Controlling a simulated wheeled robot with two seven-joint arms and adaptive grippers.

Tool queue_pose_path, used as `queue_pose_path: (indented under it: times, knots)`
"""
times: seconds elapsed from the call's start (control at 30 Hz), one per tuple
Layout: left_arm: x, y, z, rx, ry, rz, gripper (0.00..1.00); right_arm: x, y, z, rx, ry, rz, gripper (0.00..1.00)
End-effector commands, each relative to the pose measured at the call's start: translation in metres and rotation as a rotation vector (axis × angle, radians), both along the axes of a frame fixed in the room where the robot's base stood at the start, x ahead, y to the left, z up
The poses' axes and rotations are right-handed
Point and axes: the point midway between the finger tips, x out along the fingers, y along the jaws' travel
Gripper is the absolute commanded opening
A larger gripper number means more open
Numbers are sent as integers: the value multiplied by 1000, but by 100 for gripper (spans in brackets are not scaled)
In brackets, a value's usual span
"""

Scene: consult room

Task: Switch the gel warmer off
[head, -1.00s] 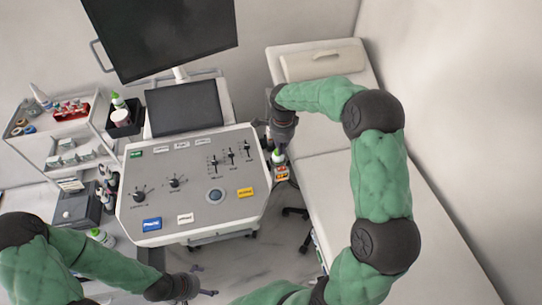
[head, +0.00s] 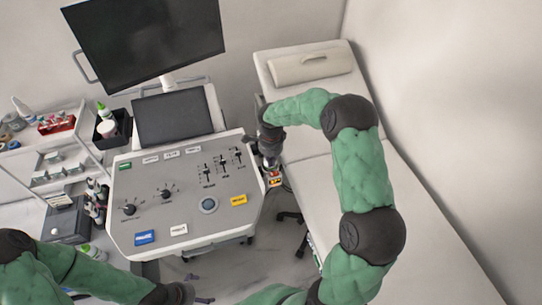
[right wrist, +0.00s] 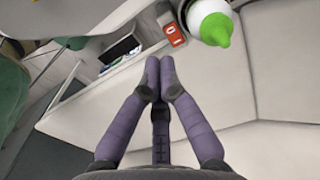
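The gel warmer is at the right side of the ultrasound console. Its red switch (right wrist: 173,31) with a pale mark shows at the top of the right wrist view, and a small red and orange patch (head: 275,180) shows there in the head view. A white bottle with a green tip (right wrist: 213,27) is beside the switch. My right gripper (head: 269,160) is above the warmer and hides most of it in the head view. In the right wrist view its fingers (right wrist: 160,62) are together and empty, apart from the switch. My left gripper (head: 199,289) is open and empty at the bottom.
The console panel (head: 150,225) with knobs and sliders is left of my right gripper. A white examination couch (head: 300,125) runs along its right. A monitor (head: 150,40) stands behind, and a supply trolley (head: 50,155) is at the left.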

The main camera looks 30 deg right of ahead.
Motion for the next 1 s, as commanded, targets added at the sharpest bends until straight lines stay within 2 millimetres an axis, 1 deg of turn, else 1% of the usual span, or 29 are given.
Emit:
queue_pose_path:
  times: [0.03,0.2,0.3,0.4,0.6,1.0]
  knots:
    - [0,0,-2,0,0,0,94,-1,0,-11,1,3,1,0]
    - [0,0,-5,0,0,0,94,0,0,-41,0,2,1,0]
    - [0,0,-6,0,0,0,94,0,0,-56,0,1,0,0]
    - [0,0,-7,0,0,0,94,0,0,-66,0,1,0,0]
    - [0,0,-7,0,0,0,94,0,0,-75,0,-1,0,0]
    - [0,0,-9,0,0,0,94,0,0,-77,0,-1,1,0]
